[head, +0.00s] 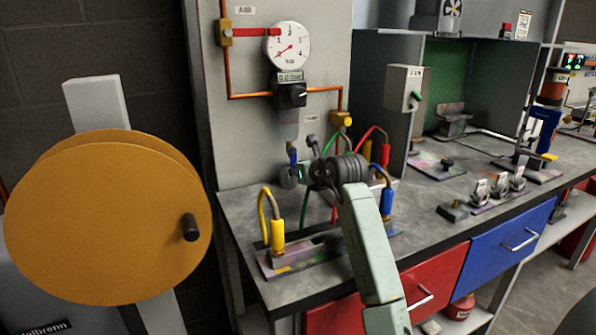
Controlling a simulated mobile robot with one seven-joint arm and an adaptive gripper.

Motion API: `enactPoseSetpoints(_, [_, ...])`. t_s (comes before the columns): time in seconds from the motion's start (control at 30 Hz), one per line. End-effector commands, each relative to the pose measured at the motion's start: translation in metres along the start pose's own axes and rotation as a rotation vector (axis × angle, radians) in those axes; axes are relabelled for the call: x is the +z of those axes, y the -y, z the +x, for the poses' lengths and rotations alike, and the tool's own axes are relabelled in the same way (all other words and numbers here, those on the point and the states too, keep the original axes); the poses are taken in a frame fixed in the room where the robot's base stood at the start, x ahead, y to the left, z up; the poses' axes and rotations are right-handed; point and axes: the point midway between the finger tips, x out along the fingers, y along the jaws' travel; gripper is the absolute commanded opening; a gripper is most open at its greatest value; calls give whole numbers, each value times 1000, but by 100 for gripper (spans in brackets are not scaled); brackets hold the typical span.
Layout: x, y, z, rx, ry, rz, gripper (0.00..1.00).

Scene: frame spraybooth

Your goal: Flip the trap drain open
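The water trap (288,127) is a pale, translucent bowl under the black regulator (289,95) on the grey back panel. A small dark and blue part (292,155) shows below the bowl and may be its drain lever. It is small and partly crowded by my gripper, so its position is unclear. My gripper (297,168) is at the end of my pale green arm, just below and right of the bowl. Its fingers are small, dark and partly hidden by my wrist. I cannot tell whether they touch the drain or how far apart they are.
A gauge (287,45) and orange pipes (247,96) are above. Yellow, red, green and blue hoses and connectors crowd the bench (430,210) around my wrist. A large orange reel (105,220) stands at left. A grey switch box (404,88) is at right.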

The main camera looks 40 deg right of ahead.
Motion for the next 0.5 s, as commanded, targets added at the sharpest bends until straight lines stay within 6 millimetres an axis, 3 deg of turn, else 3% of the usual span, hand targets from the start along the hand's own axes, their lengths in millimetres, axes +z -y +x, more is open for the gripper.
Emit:
enactPoseSetpoints(0.37, [0, 0, -1, 1, 0, 1, 35])
enactPoseSetpoints(0.5, [0, 1, -13, -1, 1, 2, 35])
